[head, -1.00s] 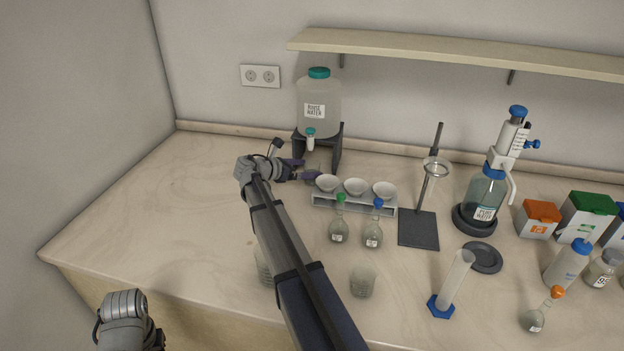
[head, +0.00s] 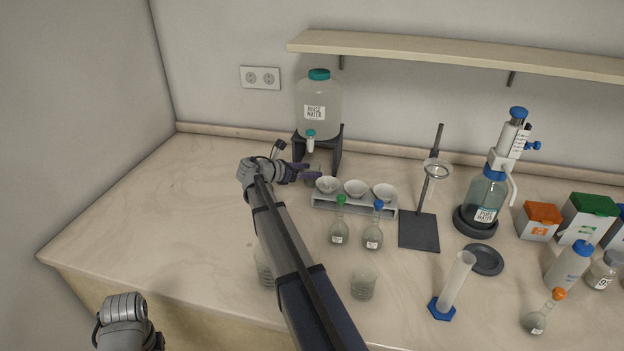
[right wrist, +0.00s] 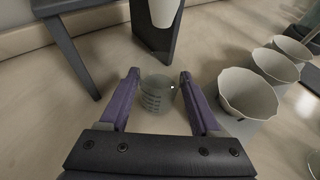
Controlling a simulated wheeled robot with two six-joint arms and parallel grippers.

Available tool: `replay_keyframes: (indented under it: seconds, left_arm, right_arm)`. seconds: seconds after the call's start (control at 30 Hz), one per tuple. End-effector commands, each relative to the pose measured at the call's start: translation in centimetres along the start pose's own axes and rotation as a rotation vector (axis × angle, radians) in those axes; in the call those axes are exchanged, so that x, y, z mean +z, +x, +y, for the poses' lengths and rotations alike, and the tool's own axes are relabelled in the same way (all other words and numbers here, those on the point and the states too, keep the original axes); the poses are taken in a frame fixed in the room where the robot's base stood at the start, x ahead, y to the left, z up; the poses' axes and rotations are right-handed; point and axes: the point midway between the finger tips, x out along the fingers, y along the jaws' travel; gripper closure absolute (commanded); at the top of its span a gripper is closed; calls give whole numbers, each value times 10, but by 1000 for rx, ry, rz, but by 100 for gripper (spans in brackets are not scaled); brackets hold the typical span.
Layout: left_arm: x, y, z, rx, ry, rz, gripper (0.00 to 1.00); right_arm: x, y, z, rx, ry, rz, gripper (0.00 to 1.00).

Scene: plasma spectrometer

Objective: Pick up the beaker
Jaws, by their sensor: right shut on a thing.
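The small clear beaker with printed graduations (right wrist: 157,93) sits between the two purple fingers of my right gripper (right wrist: 157,76) in the right wrist view. The fingers are shut on its sides. In the head view my right gripper (head: 305,172) is beside the rinse water stand, and the beaker is small and hard to make out there. I cannot tell whether its base touches the bench. Part of my left arm shows at the lower left of the head view, but its gripper fingers do not.
The rinse water jug (head: 318,100) stands on a dark stand (head: 335,150) just behind. A rack (head: 352,207) of white crucibles is close on the right. Two flasks (head: 339,234) and another beaker (head: 363,284) stand nearer.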

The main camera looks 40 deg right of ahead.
Motion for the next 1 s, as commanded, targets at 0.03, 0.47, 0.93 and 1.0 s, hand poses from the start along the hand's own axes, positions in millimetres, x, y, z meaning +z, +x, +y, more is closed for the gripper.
replay_keyframes:
  seconds: [0.03,0.47,0.93,1.0]
  left_arm:
    - [0,0,0,0,0,0,100]
    - [0,-3,0,0,0,0,100]
    - [2,-36,-3,0,0,0,100]
    - [2,-35,-3,0,0,0,100]
  right_arm:
    - [0,0,0,0,0,0,84]
    - [3,-1,0,0,0,0,100]
    - [28,-26,0,3,-2,0,100]
    - [21,-41,0,4,-1,0,100]
